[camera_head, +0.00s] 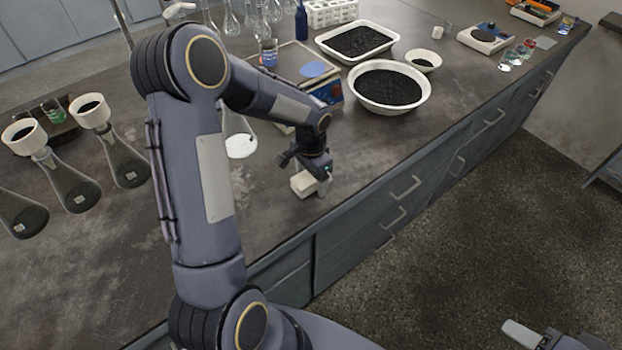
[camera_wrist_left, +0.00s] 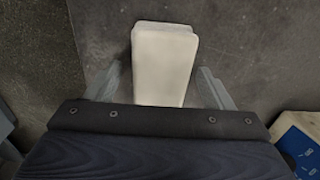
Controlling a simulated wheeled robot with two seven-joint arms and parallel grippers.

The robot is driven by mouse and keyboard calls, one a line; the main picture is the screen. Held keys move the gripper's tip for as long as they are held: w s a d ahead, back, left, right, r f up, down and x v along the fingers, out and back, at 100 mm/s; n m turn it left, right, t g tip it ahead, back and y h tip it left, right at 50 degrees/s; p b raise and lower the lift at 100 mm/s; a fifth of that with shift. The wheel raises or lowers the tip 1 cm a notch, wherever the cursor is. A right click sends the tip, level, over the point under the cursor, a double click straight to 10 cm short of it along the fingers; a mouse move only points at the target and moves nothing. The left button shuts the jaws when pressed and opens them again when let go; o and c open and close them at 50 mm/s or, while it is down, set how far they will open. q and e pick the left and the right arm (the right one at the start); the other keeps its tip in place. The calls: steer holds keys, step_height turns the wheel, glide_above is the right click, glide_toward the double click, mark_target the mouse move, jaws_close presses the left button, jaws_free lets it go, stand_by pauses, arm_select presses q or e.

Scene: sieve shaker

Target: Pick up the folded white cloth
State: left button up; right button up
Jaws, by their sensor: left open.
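The folded white cloth (camera_head: 303,184) lies on the dark bench top near its front edge. In the left wrist view the cloth (camera_wrist_left: 164,60) is a pale, smooth, rounded block at the top middle. My left gripper (camera_head: 312,187) is open and low over the cloth, pointing down. In the left wrist view the fingers of my left gripper (camera_wrist_left: 161,86) stand on either side of the cloth, with gaps showing. The near end of the cloth is hidden by the gripper body. My right gripper (camera_head: 522,334) shows only in part at the bottom right, over the floor.
A blue balance (camera_head: 328,92) stands just behind the gripper. A white bowl of dark grains (camera_head: 425,104) and a white tray (camera_head: 388,40) are to the right. A flask with white powder (camera_head: 240,145) is left of the gripper; flasks with funnels (camera_head: 75,190) stand farther left.

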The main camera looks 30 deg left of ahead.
arm_select(q)
steer(key=c, duration=1)
steer(key=shift+c, duration=0.2)
